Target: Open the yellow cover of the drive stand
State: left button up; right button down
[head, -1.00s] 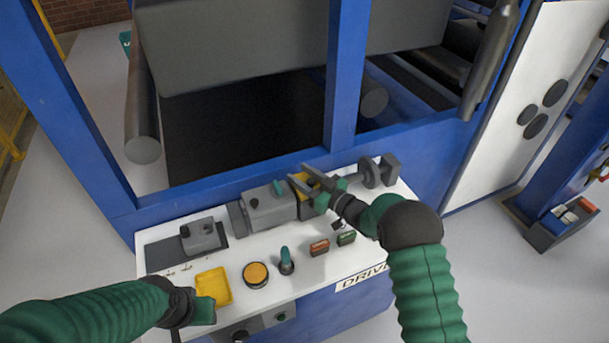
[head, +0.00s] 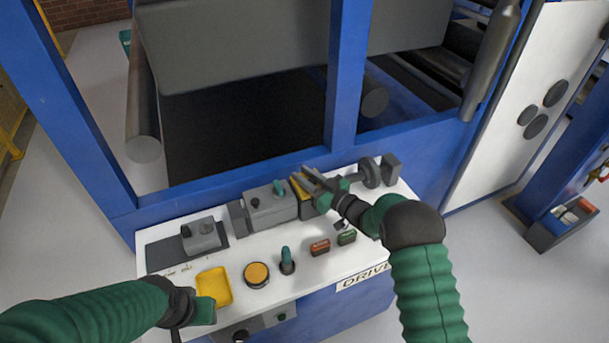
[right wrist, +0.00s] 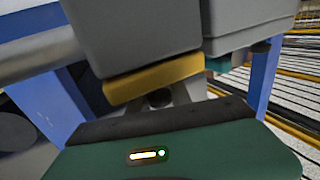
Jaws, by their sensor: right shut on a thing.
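The drive stand (head: 190,268) is a white-topped blue console in the head view. A small yellow cover (head: 299,188) sits on the right end of the grey motor-like housing (head: 268,205) at the stand's back. It also shows as a yellow block in the right wrist view (right wrist: 155,78). My right gripper (head: 304,174) is at this cover with its fingers close together, shut on it; the fingers hide part of it. My left gripper (head: 201,311) is at the stand's front left, beside a yellow square tray-like piece (head: 213,286); its fingers are hidden.
On the stand top are a yellow round button (head: 256,274), a green-handled lever (head: 286,260), a red switch (head: 319,247) and a green switch (head: 346,237). A grey box (head: 201,234) stands at the left. A blue frame post (head: 346,80) rises behind.

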jog(key=shift+r, duration=0.25)
dwell(0.6)
jog(key=shift+w+r+p, duration=0.15)
jog(key=shift+r+p, duration=0.15)
jog(key=shift+p, duration=0.35)
jog(key=w+g+h+p, duration=0.1)
jog(key=p, duration=0.3)
jog(key=r+m+g+h+p, duration=0.1)
jog(key=g+p, duration=0.1)
jog(key=p, duration=0.2)
jog(key=w+m+g+h+p, duration=0.1)
jog(key=p, duration=0.3)
jog(key=shift+w+a+r+p, duration=0.3)
jog(key=shift+w+a+r, duration=0.05)
jog(key=shift+a+r, duration=0.05)
jog(key=shift+w+a+f+g+h+p, duration=0.1)
jog(key=shift+w+f+g+h+p, duration=0.2)
jog(key=shift+g+p, duration=0.5)
jog(key=c, duration=1.6)
grip_release()
jog(key=o, duration=0.4)
jog(key=shift+s+f, duration=0.15)
jog(key=shift+c, duration=0.2)
jog(key=b+v, duration=0.1)
jog(key=v, duration=1.5)
jog(key=shift+s+d, duration=0.3)
